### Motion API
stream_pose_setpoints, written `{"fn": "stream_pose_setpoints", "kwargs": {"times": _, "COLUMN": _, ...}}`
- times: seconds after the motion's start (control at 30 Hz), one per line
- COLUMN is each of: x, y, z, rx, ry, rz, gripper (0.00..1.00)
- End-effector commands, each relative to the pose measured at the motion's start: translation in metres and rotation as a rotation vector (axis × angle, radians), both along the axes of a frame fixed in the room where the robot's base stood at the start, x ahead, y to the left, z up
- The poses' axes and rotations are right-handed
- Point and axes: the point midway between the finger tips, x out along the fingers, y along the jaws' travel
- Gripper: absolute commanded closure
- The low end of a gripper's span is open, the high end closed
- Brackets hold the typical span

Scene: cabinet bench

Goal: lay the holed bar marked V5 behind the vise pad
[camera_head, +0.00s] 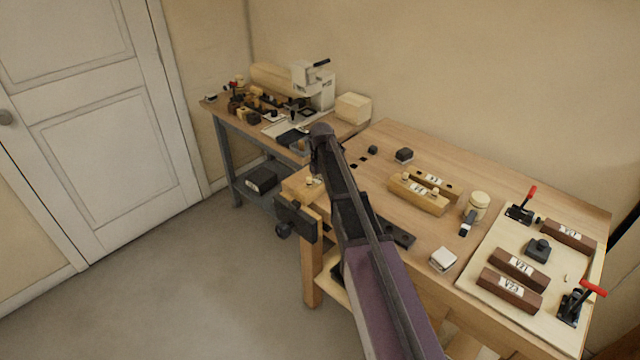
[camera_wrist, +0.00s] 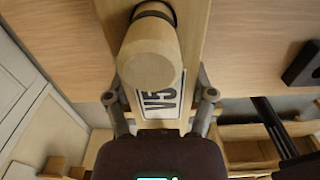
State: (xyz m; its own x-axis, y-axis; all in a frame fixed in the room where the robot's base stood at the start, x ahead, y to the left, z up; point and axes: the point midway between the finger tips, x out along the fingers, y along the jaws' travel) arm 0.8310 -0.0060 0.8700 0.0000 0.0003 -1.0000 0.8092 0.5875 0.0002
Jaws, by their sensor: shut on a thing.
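In the wrist view, my gripper (camera_wrist: 160,105) is shut on the holed bar marked V5 (camera_wrist: 190,25), a pale wooden bar with a black-and-white V5 label. Its fingers lie on both sides of the bar near the label. A faceted wooden knob (camera_wrist: 150,58) stands up from the bar and hides part of it. In the head view, my arm hides most of the gripper and the bar, near the bench's left end. A dark vise (camera_head: 295,220) is fixed to that end. I cannot tell the vise pad clearly, or whether the bar touches the bench.
A dark holed strip (camera_head: 396,234) lies beside my arm. A pale board (camera_head: 492,282) at the right holds brown labelled blocks (camera_head: 510,290) and red-handled clamps (camera_head: 575,304). A cluttered side bench (camera_head: 222,111) stands behind. The back-left bench top is mostly clear.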

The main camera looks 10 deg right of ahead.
Motion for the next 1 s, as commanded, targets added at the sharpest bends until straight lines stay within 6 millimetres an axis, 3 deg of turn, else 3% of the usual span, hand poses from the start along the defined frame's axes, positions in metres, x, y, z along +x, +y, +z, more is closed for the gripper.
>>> {"fn": "stream_pose_setpoints", "kwargs": {"times": 0.8, "x": 0.0000, "y": 0.0003, "z": -0.0033, "rx": 0.000, "ry": 0.000, "rz": 0.000, "gripper": 0.90}}
{"fn": "stream_pose_setpoints", "kwargs": {"times": 0.83, "x": -0.0001, "y": 0.0003, "z": -0.0033, "rx": 0.000, "ry": 0.000, "rz": 0.000, "gripper": 0.20}}
{"fn": "stream_pose_setpoints", "kwargs": {"times": 0.9, "x": 0.0000, "y": 0.0003, "z": -0.0033, "rx": 0.000, "ry": 0.000, "rz": 0.000, "gripper": 0.00}}
{"fn": "stream_pose_setpoints", "kwargs": {"times": 1.0, "x": 0.0000, "y": 0.0004, "z": -0.0033, "rx": 0.000, "ry": 0.000, "rz": 0.000, "gripper": 0.00}}
